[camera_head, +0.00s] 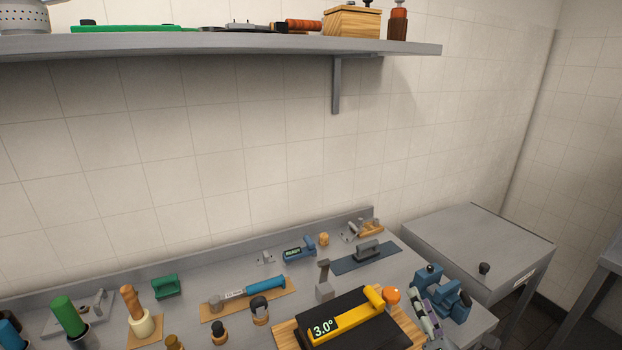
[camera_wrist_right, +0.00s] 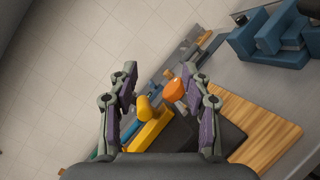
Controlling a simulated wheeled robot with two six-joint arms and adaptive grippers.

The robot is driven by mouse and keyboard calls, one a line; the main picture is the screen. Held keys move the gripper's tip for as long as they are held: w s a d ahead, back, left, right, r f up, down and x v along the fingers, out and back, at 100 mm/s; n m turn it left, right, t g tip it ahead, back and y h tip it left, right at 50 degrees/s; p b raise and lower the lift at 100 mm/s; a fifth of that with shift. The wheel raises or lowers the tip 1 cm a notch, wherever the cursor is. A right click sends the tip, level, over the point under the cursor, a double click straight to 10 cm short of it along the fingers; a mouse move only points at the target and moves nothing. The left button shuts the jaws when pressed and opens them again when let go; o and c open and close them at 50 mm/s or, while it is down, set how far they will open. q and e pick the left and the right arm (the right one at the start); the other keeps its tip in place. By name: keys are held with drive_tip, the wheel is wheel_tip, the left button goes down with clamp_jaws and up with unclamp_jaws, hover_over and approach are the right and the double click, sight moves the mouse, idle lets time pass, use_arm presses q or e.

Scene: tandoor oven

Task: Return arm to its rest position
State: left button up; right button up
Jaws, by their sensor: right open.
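My right gripper (camera_head: 428,308) shows at the lower right of the head view, just right of a yellow tool (camera_head: 345,319) and partly cut off by the bottom edge. In the right wrist view its two purple-grey fingers (camera_wrist_right: 160,88) stand wide apart, with nothing held between them. Beyond the fingers are an orange knob (camera_wrist_right: 174,90) and the yellow tool (camera_wrist_right: 152,131). My left gripper is in neither view.
The steel bench holds a dark slab on a wooden board (camera_head: 405,330), a blue vise (camera_head: 452,300) close to my right gripper, and several hand tools. A steel cabinet (camera_head: 478,245) stands at right. A shelf (camera_head: 220,43) runs above. The wall space between is clear.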

drive_tip(key=s+d+f+m+g+h, duration=0.6)
drive_tip(key=s+f+m+g, duration=0.25)
drive_tip(key=m, duration=0.95)
drive_tip(key=s+a+f+m+g+y, duration=0.5)
drive_tip(key=s+a+f+m+g, duration=0.2)
drive_tip(key=s+a+f, duration=0.3)
drive_tip(key=s+d+f+g, duration=0.1)
drive_tip(key=d+f, duration=0.1)
drive_tip(key=f, duration=0.9)
drive_tip(key=s+d+f, duration=0.1)
drive_tip(key=d+f, duration=0.1)
drive_tip(key=f, duration=1)
drive_tip(key=s+d+f+g, duration=0.1)
drive_tip(key=s+f, duration=1.6)
drive_tip(key=s, duration=0.2)
drive_tip(key=shift+s+f+m, duration=0.3)
drive_tip(key=shift+f, duration=0.05)
